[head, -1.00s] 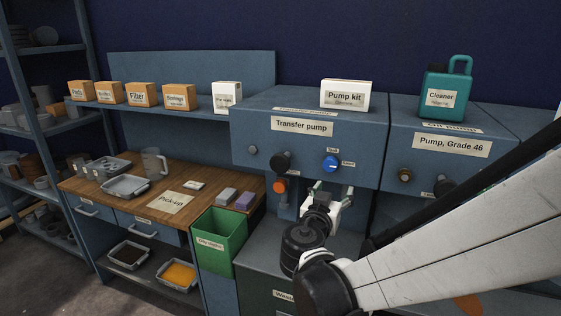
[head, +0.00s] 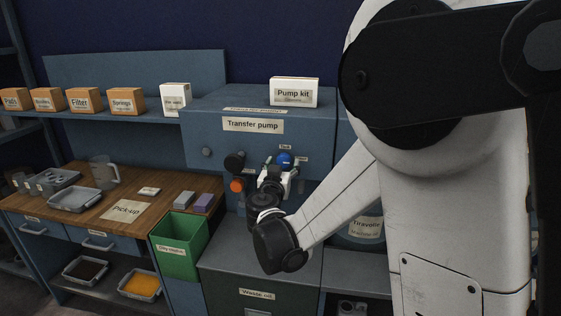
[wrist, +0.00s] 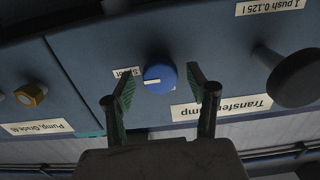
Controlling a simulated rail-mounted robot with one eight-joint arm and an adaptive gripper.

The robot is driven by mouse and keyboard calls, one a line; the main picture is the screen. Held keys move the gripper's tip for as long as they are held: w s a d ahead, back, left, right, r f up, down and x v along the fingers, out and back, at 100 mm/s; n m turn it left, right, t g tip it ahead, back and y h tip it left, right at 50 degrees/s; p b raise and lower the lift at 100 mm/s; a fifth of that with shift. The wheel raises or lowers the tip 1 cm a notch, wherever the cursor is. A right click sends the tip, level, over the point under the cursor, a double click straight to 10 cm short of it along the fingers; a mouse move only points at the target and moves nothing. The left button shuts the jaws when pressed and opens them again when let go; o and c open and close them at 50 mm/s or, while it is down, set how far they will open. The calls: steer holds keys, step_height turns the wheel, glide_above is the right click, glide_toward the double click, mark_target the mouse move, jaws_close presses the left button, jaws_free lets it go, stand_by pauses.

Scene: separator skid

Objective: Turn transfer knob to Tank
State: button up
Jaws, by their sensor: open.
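The transfer knob (head: 285,159) is blue and round, on the front of the transfer pump housing (head: 225,150). A Tank label (head: 285,147) sits above it and another small label (head: 301,160) to its right. In the wrist view, which is upside down, the knob (wrist: 160,77) has a white mark pointing left, toward a partly covered side label (wrist: 123,73). My gripper (wrist: 162,75) is open, with one green-padded finger on each side of the knob and gaps visible. In the head view my gripper (head: 279,173) is just below and in front of the knob.
A black plunger knob (head: 235,162) and an orange part (head: 237,185) are left of my gripper. A white Pump kit box (head: 294,92) stands on the housing. A green bin (head: 180,246) is lower left. My arm covers the right side of the head view.

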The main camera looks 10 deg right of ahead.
steer(key=shift+x, duration=0.95)
steer(key=c, duration=1.2)
steer(key=shift+o, duration=0.2)
